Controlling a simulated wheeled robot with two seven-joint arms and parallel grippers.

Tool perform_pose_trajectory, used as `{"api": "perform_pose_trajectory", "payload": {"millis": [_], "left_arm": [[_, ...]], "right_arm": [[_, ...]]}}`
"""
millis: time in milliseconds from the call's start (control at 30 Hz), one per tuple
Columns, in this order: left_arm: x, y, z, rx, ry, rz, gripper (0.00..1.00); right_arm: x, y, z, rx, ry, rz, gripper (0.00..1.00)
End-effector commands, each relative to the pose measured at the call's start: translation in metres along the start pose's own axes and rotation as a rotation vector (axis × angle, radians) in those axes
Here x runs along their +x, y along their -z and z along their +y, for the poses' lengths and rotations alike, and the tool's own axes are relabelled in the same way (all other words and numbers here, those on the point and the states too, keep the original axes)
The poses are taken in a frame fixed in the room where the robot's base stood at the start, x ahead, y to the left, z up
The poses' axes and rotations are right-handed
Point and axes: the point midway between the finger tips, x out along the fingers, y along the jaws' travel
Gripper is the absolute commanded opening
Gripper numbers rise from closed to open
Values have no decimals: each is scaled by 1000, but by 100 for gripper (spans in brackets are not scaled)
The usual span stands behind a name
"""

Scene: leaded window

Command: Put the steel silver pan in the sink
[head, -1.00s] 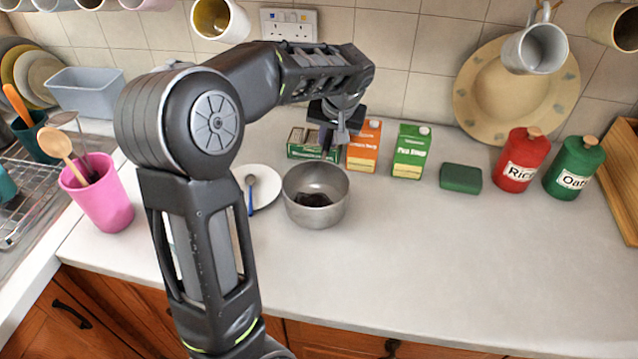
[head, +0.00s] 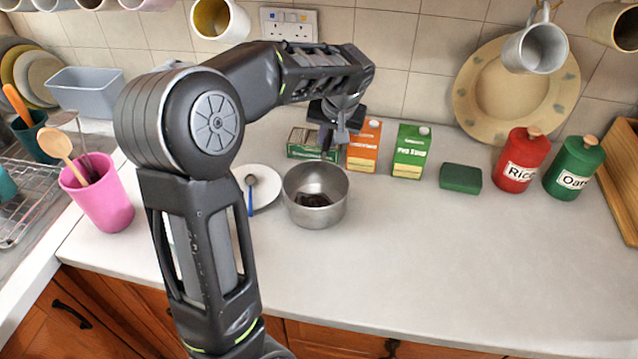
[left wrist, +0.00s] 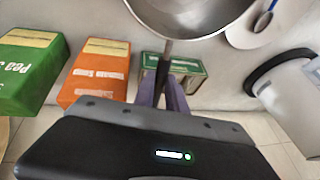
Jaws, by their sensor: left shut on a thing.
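The steel silver pan (head: 316,212) stands on the worktop in the head view, upright, with something dark inside it. Its body also shows at the top of the left wrist view (left wrist: 190,22), with its handle (left wrist: 167,52) running down between my fingers. My left gripper (head: 328,142) is at the pan's far side, shut on the handle; its fingers show in the left wrist view (left wrist: 163,92). The sink lies at the far left of the head view, where a draining area with a wire rack (head: 30,200) shows; I cannot make out the basin. My right gripper is not in view.
A pink pot (head: 105,208) with utensils stands between the pan and the rack. A white plate with a blue-handled spoon (head: 250,195) lies left of the pan. Cartons (head: 410,152) stand behind. Mugs hang above. The worktop to the right (head: 450,260) is clear.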

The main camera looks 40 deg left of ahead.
Motion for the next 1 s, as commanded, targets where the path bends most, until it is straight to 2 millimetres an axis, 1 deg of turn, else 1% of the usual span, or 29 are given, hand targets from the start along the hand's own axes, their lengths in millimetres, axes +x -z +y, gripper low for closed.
{"api": "perform_pose_trajectory", "payload": {"millis": [667, 767, 833, 1000], "left_arm": [[-3, 2, 0, -1, -1, 3, 0], [-10, 5, -2, -2, -1, 4, 0], [-19, 9, -4, -2, -2, 5, 0], [-47, 21, -9, -2, -3, 7, 0]], "right_arm": [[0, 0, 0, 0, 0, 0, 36], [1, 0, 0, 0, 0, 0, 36], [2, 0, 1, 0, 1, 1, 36], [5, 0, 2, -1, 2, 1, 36]]}}
